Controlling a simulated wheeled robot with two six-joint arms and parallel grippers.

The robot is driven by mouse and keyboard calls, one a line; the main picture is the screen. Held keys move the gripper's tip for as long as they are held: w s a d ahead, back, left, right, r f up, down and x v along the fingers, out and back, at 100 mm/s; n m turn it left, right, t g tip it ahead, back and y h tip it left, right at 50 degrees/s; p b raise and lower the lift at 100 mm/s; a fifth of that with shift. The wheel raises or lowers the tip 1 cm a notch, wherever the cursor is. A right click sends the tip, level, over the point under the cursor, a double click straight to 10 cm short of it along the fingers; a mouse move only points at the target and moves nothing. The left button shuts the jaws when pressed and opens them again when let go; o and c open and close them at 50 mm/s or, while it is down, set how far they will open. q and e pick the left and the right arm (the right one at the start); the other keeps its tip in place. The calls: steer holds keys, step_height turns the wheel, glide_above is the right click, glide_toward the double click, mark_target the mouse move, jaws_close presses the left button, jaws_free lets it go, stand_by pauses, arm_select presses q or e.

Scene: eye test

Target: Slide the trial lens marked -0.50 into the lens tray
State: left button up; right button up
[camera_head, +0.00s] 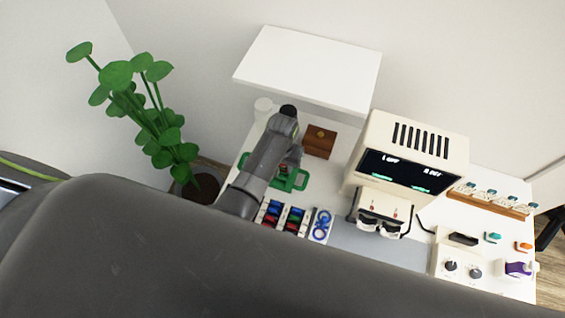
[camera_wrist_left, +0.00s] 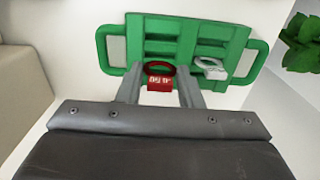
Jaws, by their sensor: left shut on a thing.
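The green lens tray (camera_head: 291,182) lies on the white table, partly hidden by my left arm; in the left wrist view the tray (camera_wrist_left: 105,45) shows its slots and end handles. My left gripper (camera_head: 290,165) is over the tray. In the left wrist view my left gripper (camera_wrist_left: 160,88) is shut on a red trial lens (camera_wrist_left: 160,83), whose tag marking is upside down and looks like 0.50. The red ring overlaps the tray's near edge; I cannot tell whether it is in a slot. A pale grey lens (camera_wrist_left: 212,69) is at the tray, to the right. My right gripper is not in view.
A brown wooden box (camera_head: 320,141) and a white cylinder (camera_head: 263,107) stand behind the tray, near a white shelf (camera_head: 310,65). Racks of coloured lenses (camera_head: 294,217) and blue rings (camera_head: 321,226) lie in front. A cream instrument (camera_head: 410,150) stands right; a plant (camera_head: 160,130) stands left.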

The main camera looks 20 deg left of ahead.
arm_select(q)
steer(key=shift+f, duration=0.3)
steer(key=shift+f+b, duration=0.7)
steer(key=shift+f, duration=0.5)
steer(key=o, duration=1)
